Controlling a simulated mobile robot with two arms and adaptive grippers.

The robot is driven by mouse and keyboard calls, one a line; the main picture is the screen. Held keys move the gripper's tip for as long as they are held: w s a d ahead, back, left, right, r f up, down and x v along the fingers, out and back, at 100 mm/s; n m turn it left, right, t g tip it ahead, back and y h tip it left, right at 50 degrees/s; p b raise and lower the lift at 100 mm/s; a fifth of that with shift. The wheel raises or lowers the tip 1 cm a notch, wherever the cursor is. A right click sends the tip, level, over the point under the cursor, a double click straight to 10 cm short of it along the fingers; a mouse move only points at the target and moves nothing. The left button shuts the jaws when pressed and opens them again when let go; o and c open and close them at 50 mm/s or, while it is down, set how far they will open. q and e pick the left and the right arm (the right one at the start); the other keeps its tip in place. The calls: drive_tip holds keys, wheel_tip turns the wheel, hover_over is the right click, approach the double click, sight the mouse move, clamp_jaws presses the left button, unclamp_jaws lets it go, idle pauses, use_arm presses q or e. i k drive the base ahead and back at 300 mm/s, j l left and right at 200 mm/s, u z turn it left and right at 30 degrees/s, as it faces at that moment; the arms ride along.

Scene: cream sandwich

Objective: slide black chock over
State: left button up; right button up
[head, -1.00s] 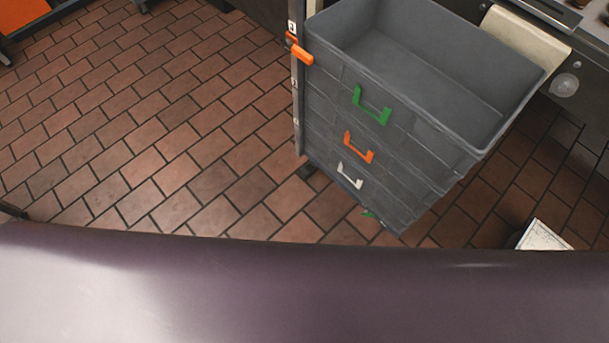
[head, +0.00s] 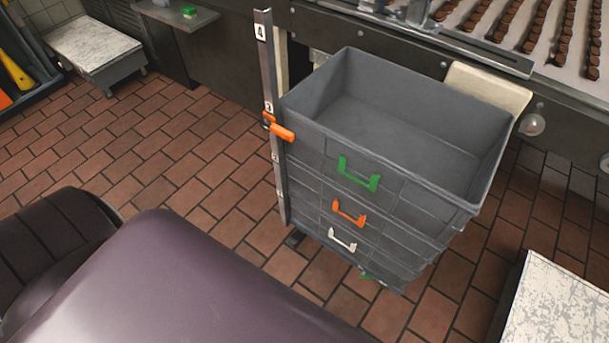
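A small dark block (head: 294,239) sits low by the foot of the metal post, at the left bottom corner of the crate stack; it may be the black chock, but it is too small to be sure. The stack of grey crates (head: 300,160) stands on the floor right of centre, with green, orange and white handles on its front. The top crate is open and looks empty. Neither of my grippers shows in the head view.
A marked upright metal post (head: 270,70) with an orange slider (head: 282,131) stands at the stack's left. Behind is a conveyor (head: 585,62) with rows of brown pieces. A white-topped platform (head: 555,305) is at lower right, another (head: 92,42) at upper left. Tiled floor (head: 190,150) is clear between.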

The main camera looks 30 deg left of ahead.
sight(294, 240)
drive_tip(key=j+z, duration=0.15)
drive_tip(key=j, duration=0.3)
drive_tip(key=j+z, duration=0.15)
drive_tip(key=j, duration=0.3)
drive_tip(key=k+j+z, duration=0.1)
drive_tip(key=j, duration=0.35)
drive_tip(key=k+j+z, duration=0.15)
drive_tip(key=j, duration=0.25)
drive_tip(key=k+j+z, duration=0.15)
drive_tip(key=j, duration=0.3)
drive_tip(key=j+z, duration=0.15)
drive_tip(key=j, duration=0.3)
drive_tip(key=k+j, duration=0.15)
drive_tip(key=j, duration=0.25)
drive_tip(key=k+j, duration=0.15)
drive_tip(key=j, duration=0.25)
drive_tip(key=k+j, duration=0.15)
drive_tip(key=j, duration=0.25)
